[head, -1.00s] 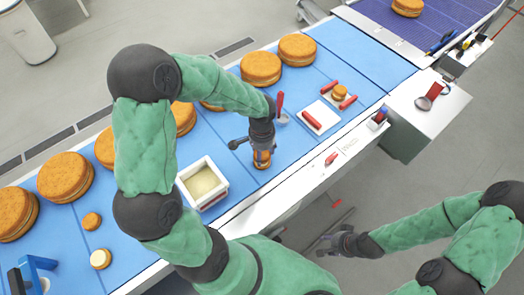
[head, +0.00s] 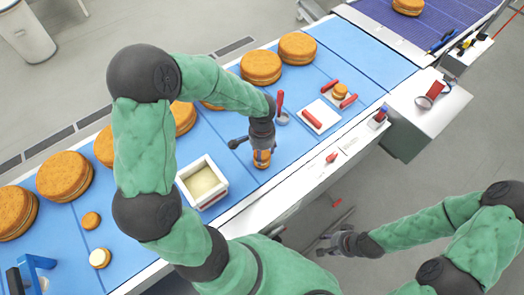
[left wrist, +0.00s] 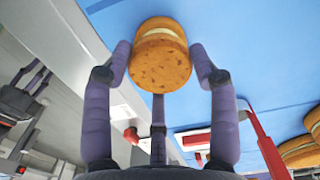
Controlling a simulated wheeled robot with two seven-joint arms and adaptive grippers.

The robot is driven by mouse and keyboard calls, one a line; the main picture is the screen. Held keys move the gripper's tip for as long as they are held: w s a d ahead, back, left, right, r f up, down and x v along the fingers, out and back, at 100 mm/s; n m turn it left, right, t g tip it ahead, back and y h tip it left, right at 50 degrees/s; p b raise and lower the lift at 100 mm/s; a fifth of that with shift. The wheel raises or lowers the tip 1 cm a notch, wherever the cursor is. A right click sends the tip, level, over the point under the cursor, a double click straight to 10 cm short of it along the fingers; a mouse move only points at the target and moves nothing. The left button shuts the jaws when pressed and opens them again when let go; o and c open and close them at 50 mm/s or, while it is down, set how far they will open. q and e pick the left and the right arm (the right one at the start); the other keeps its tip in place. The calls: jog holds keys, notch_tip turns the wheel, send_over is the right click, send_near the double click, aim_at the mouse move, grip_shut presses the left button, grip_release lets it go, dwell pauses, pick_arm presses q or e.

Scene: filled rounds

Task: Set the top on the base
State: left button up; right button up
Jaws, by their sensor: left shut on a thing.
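My left gripper (head: 262,150) is low over the blue table, its fingers shut on the sides of a small orange-brown round, the top (left wrist: 160,65). In the left wrist view a pale cream layer (left wrist: 159,31) lies against the far side of this top. Another orange-brown round, the base (left wrist: 161,21), shows beyond the cream. The three look stacked in line and touching, with a slight offset. In the head view the gripper hides most of the stack. My right gripper (head: 338,243) hangs off the table's near side, too small to tell its opening.
A white tub of cream (head: 203,182) stands left of the stack. A loose small round (head: 91,221) and a cream-topped round (head: 100,258) lie further left. A white board (head: 318,116) and a filled round (head: 340,91) on a red-handled tray are to the right. Large cakes (head: 261,67) line the far edge.

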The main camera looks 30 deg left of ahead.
pick_arm(q)
jog(key=shift+f+b, duration=0.7)
jog(key=shift+f, duration=0.1)
dwell(0.9)
jog(key=o, duration=0.9)
jog(key=shift+c, duration=0.2)
jog(key=shift+o, duration=0.3)
jog(key=shift+o, duration=1)
jog(key=shift+r, duration=0.15)
jog(key=shift+r+p, duration=2.7)
jog(key=shift+r, duration=0.7)
jog(key=shift+f, duration=0.1)
